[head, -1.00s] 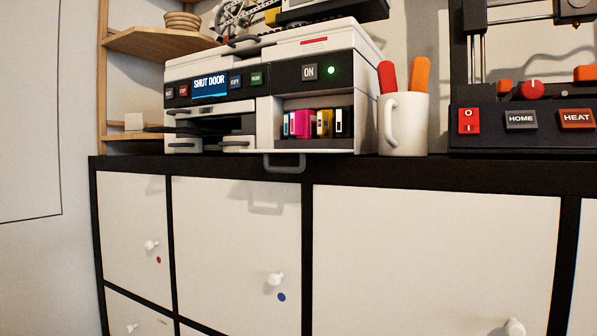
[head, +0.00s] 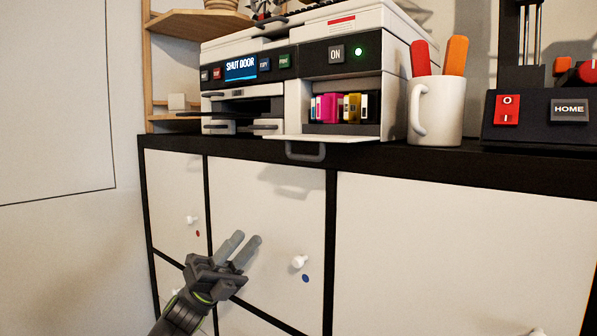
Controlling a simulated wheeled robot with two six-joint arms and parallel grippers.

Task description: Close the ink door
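The ink door (head: 322,138) of the white printer (head: 290,28) is folded down and open, jutting out over the cabinet's front edge. Its grey handle (head: 305,152) hangs at the front edge of the door. Several ink cartridges (head: 342,107) show in the open bay above it. The printer's screen (head: 240,68) reads "SHUT DOOR". My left gripper (head: 247,239) is in front of the cabinet, below and left of the handle and apart from it. Its two fingers are parallel with a gap between them, and it is empty. My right gripper is not in view.
A white mug (head: 438,112) with red and orange handles in it stands right of the printer. A machine with a HOME button (head: 569,109) stands farther right. The cabinet's drawer fronts carry white knobs (head: 299,261). The space before the cabinet is free.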

